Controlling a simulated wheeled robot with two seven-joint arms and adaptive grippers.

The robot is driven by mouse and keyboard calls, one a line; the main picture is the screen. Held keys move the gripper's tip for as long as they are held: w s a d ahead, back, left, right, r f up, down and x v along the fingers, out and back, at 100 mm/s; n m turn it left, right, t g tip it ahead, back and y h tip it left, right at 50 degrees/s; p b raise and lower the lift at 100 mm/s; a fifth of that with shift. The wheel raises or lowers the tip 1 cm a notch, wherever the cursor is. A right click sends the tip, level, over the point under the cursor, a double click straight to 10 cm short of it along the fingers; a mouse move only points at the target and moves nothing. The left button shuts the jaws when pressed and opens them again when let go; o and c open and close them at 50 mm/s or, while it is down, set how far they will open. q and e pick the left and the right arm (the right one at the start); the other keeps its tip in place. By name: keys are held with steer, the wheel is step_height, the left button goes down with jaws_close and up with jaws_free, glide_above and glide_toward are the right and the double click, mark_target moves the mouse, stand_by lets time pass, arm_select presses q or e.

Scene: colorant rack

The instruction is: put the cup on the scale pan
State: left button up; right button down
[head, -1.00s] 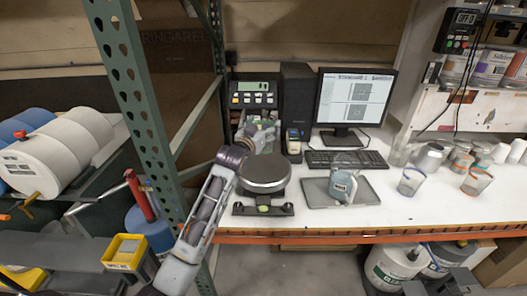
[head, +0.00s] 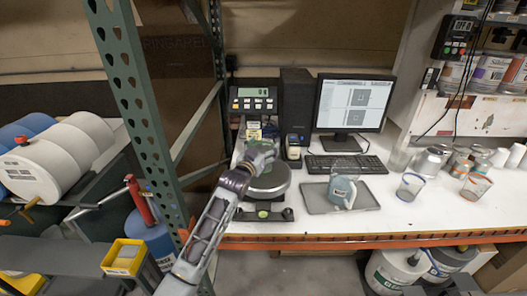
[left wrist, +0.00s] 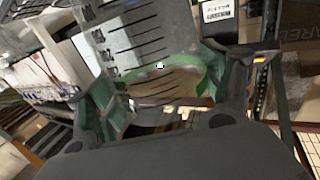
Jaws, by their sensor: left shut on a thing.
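My left gripper (head: 260,152) is over the back part of the round scale pan (head: 272,188). In the left wrist view the fingers (left wrist: 172,88) are shut on a clear cup (left wrist: 140,38) with dark measuring marks and a green band. In the head view the gripper hides most of the cup, and I cannot tell whether it touches the pan. The pan sits on a dark scale base (head: 262,214), and its display unit (head: 253,98) stands behind. My right gripper is not in view.
A blue-rimmed cup (head: 409,187) and an orange-rimmed cup (head: 475,184) stand farther right. A green rack post (head: 143,110) rises left of my arm. A keyboard (head: 346,164) and monitor (head: 351,103) stand behind.

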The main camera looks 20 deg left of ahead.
arm_select(q)
steer(key=shift+f, duration=0.8)
steer(key=shift+f, duration=0.1)
steer(key=o, duration=0.6)
steer(key=shift+o, duration=0.7)
steer(key=shift+s+a+b, duration=0.15)
steer(key=shift+s, duration=1)
steer(key=shift+s+a+b, duration=0.1)
steer(key=shift+s+b, duration=0.05)
steer(key=shift+s, duration=1)
steer(key=s, duration=0.3)
steer(key=s+b, duration=0.1)
steer(key=s, duration=0.1)
steer(key=shift+s+a, duration=0.4)
steer(key=shift+s, duration=0.75)
